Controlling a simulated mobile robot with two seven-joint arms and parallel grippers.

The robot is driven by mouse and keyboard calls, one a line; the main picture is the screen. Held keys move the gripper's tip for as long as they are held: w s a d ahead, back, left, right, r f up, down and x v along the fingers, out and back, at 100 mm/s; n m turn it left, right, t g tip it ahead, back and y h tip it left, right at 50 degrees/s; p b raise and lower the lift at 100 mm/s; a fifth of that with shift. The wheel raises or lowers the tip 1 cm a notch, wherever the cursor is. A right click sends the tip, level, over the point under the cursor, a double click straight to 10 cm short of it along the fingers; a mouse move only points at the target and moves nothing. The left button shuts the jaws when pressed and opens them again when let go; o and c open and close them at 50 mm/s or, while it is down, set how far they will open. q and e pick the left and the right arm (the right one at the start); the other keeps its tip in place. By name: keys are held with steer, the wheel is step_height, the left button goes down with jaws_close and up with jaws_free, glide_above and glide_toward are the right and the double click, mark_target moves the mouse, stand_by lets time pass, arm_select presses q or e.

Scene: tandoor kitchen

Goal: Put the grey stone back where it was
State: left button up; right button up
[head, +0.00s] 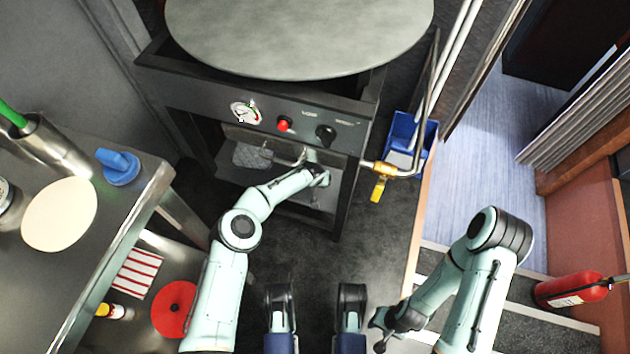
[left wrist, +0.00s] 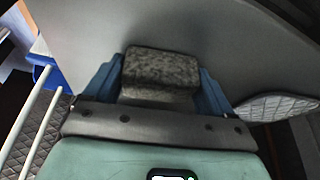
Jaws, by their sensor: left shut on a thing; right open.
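The grey stone (left wrist: 160,70) is a speckled block, seen in the left wrist view between the two blue fingers of my left gripper (left wrist: 158,90), which is shut on it. In the head view my left arm reaches under the control panel of the dark stove frame (head: 345,190). The left gripper's fingers and the stone are hidden there. My right gripper (head: 380,330) is open and empty at the lower right of the head view, away from the stove.
A large round grey plate (head: 300,35) tops the stove. A quilted pad (head: 250,157) lies in the opening; a quilted pad (left wrist: 280,106) also shows in the wrist view. A yellow valve (head: 380,180) and blue bin (head: 405,135) stand right. A steel counter (head: 60,290) is left.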

arm_select(q)
steer(key=shift+w, duration=0.1)
arm_select(e)
steer(key=shift+s, duration=0.25)
arm_select(q)
steer(key=shift+f, duration=0.1)
steer(key=shift+f, duration=0.15)
steer(key=o, duration=0.8)
arm_select(e)
steer(key=shift+f, duration=0.1)
